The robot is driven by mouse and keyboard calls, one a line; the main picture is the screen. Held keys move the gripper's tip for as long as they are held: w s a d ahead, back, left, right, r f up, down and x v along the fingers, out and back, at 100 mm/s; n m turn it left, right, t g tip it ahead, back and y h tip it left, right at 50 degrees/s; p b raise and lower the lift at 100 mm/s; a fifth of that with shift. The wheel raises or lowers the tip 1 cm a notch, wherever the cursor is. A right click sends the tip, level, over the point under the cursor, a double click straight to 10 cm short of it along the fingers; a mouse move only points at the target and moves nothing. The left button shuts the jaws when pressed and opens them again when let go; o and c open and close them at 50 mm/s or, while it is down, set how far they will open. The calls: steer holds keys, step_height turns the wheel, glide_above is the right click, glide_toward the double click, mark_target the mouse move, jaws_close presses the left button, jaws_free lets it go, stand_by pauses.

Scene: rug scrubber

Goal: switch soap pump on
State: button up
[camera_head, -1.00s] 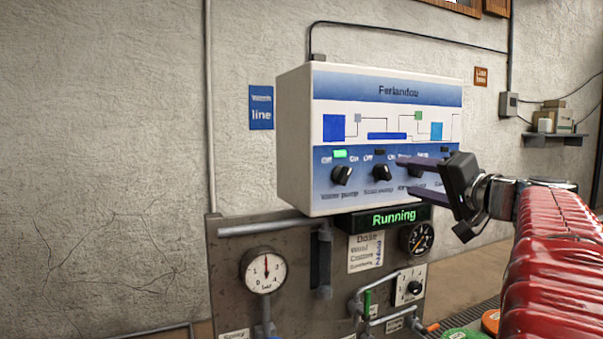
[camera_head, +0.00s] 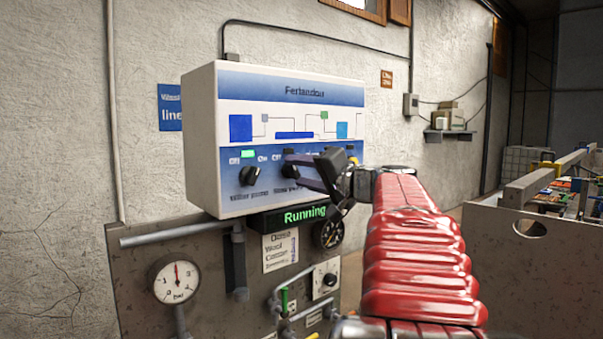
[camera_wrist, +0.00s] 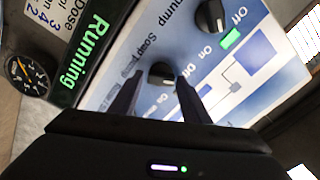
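The control box (camera_head: 200,140) hangs on the wall with a row of black knobs on its front. The soap pump knob (camera_head: 291,171) is second from the left, and its lamp looks dark. In the wrist view the knob (camera_wrist: 161,73) has "Soap pump" printed beside it. My gripper (camera_head: 288,170) is at this knob with its fingers apart. In the wrist view the two dark fingers (camera_wrist: 160,80) point at the knob from either side; I cannot tell whether they touch it. The fingers partly hide the labels and knobs to the right.
The water pump knob (camera_head: 250,176) is just left, under a lit green lamp (camera_head: 248,154). A "Running" display (camera_head: 303,215) sits below the box. Gauges and pipes are mounted on the metal panel (camera_head: 130,270) below. A grey table-like structure (camera_head: 520,260) stands at the right.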

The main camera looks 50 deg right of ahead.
steer(key=c, duration=0.7)
steer(key=shift+d, duration=0.15)
steer(key=shift+c, duration=0.4)
steer(key=shift+f+m, duration=0.1)
steer(key=shift+m, duration=0.4)
steer(key=m, duration=0.5)
steer(key=shift+f, duration=0.2)
steer(key=m, duration=0.6)
steer(key=shift+f, duration=0.15)
steer(key=o, duration=0.8)
steer(key=shift+o, duration=1.4)
steer(key=shift+r, duration=0.2)
